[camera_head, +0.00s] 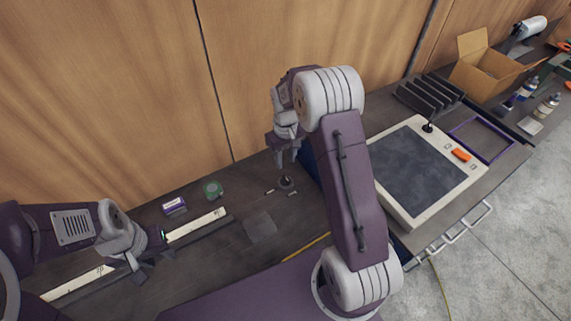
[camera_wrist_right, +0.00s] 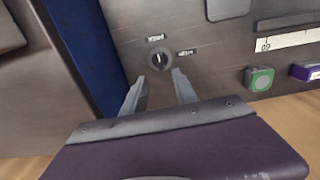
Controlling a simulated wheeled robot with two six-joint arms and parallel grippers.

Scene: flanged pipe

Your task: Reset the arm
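My right gripper (camera_head: 287,160) points down over the dark workbench. Its fingers are apart with nothing between them in the right wrist view (camera_wrist_right: 158,82). A dark round knob (camera_head: 287,182) sits on the bench just beyond its fingertips. In the right wrist view the knob (camera_wrist_right: 159,59) has a light pointer line and two small labels beside it; the fingertips appear apart from it. My left gripper (camera_head: 152,264) is low over the bench at the left. Its fingers look spread and empty.
A grey square plate (camera_head: 260,227) lies mid-bench. A dark-screened panel (camera_head: 420,170), black rack (camera_head: 428,95) and open cardboard box (camera_head: 484,68) are at the right. A wooden wall stands behind.

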